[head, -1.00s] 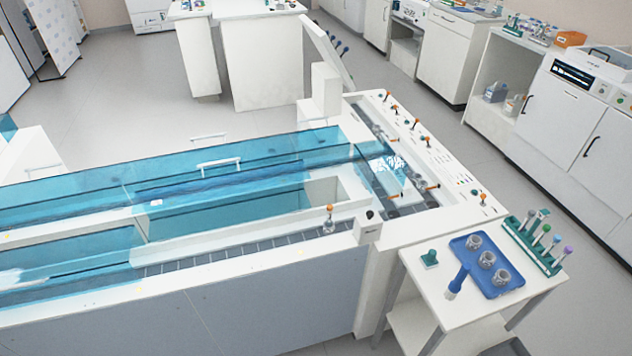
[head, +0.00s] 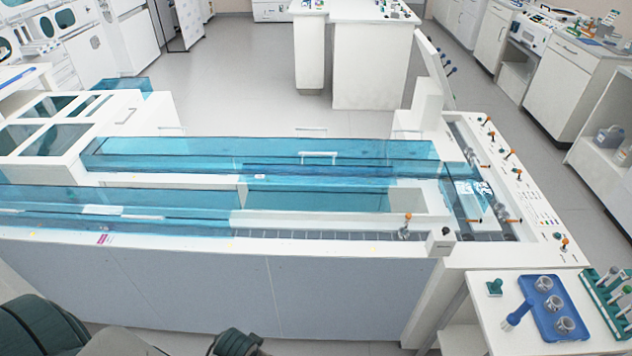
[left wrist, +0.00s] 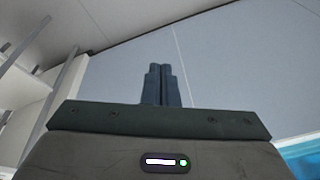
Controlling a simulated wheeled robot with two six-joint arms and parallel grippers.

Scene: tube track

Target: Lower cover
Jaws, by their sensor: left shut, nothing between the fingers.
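A long translucent blue cover (head: 200,152) with a white bar handle (head: 318,154) runs along the back of the white track bench (head: 330,236) in the head view. It appears raised at the back, though its exact tilt is hard to tell. Another translucent blue cover section (head: 60,200) lies over the left front part. Between them a trough (head: 300,200) shows a bare white wall at its right end. My left gripper (left wrist: 160,72) is shut and empty in the left wrist view, in front of a plain grey panel, touching no cover there. My right gripper is not in view.
An orange-topped stopper (head: 408,218) stands near the track's front edge. Open floor (head: 240,80) lies behind the bench.

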